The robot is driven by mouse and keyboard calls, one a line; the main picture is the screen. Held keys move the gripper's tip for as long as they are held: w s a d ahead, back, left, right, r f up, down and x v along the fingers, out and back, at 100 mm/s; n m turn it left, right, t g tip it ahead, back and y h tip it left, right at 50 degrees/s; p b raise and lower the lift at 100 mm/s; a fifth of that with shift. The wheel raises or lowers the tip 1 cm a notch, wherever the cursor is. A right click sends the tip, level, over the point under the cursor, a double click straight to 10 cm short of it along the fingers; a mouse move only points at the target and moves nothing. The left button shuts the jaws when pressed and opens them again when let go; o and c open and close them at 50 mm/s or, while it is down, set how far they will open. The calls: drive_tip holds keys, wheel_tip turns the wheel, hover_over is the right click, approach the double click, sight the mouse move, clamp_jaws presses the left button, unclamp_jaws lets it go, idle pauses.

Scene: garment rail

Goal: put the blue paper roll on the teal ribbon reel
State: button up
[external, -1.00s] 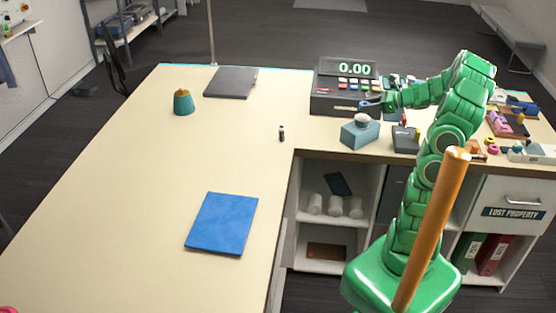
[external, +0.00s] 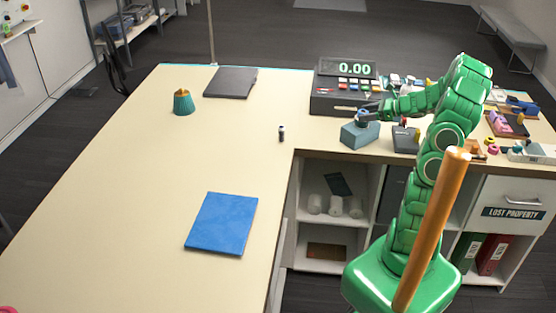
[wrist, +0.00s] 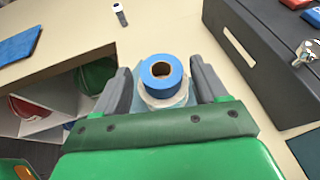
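The blue paper roll (wrist: 162,72) shows in the wrist view with a blue ring end, a brown core and a white lower part. It sits on a blue-grey block (external: 360,136) near the counter's inner corner. My gripper (wrist: 163,82) is around the roll, one finger on each side. The fingers look open, with a narrow gap beside the roll. In the external view my gripper (external: 364,116) partly hides the roll. The teal ribbon reel (external: 183,103), a tapered teal piece with a brown top, stands upright at the counter's far left.
A cash register (external: 343,90) stands right behind my gripper. Small items crowd the counter's right. The counter between bottle and reel is clear.

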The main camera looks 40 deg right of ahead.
drive_tip(key=shift+r, duration=0.1)
drive_tip(key=shift+s+d+r, duration=0.1)
drive_tip(key=shift+s+r, duration=0.05)
drive_tip(key=v, duration=1.1)
drive_tip(key=shift+s+d, duration=0.15)
drive_tip(key=shift+s, duration=0.1)
drive_tip(key=s+a+n+g+y, duration=0.1)
drive_tip(key=a+n+g, duration=0.45)
drive_tip(key=a, duration=0.85)
drive_tip(key=s+a+n+g, duration=0.25)
drive_tip(key=a+n, duration=0.55)
drive_tip(key=a, duration=0.5)
drive_tip(key=s+a+n+g+h, duration=0.3)
drive_tip(key=s+a+n+g, duration=0.1)
drive_tip(key=s+a+n, duration=0.3)
drive_tip(key=s+a+n+g+h, duration=0.1)
drive_tip(key=s+n+h, duration=0.4)
drive_tip(key=s+n, duration=0.3)
drive_tip(key=s, duration=0.3)
drive_tip(key=shift+s+f+n, duration=0.35)
